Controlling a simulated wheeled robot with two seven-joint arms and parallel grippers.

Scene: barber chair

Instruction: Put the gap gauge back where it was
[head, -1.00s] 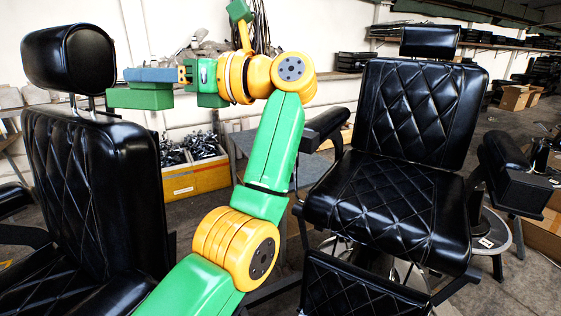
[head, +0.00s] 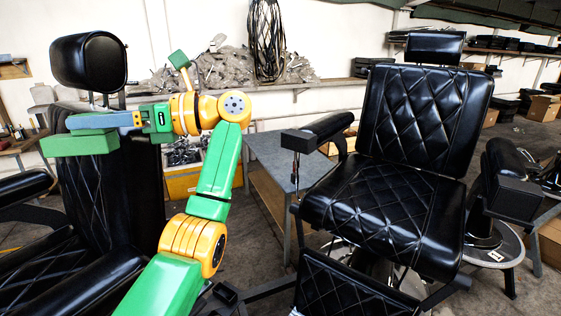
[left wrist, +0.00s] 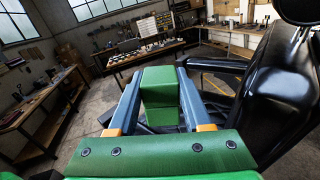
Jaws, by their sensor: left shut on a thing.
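The gap gauge appears to be the plain green block (head: 80,143) at the left of the head view. In the left wrist view, the green block (left wrist: 160,88) sits between the two grey-blue fingers. My left gripper (head: 75,121) is shut on it and holds it in the air, in front of the left barber chair's backrest in the picture. The far side of the block is hidden. My right gripper is in neither view.
Black barber chairs stand at left (head: 108,185) and right (head: 415,120). A grey table (head: 275,160) stands between them, with a yellow bin (head: 180,183) behind my arm. The left wrist view shows a workbench (left wrist: 140,55) with small items and open floor.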

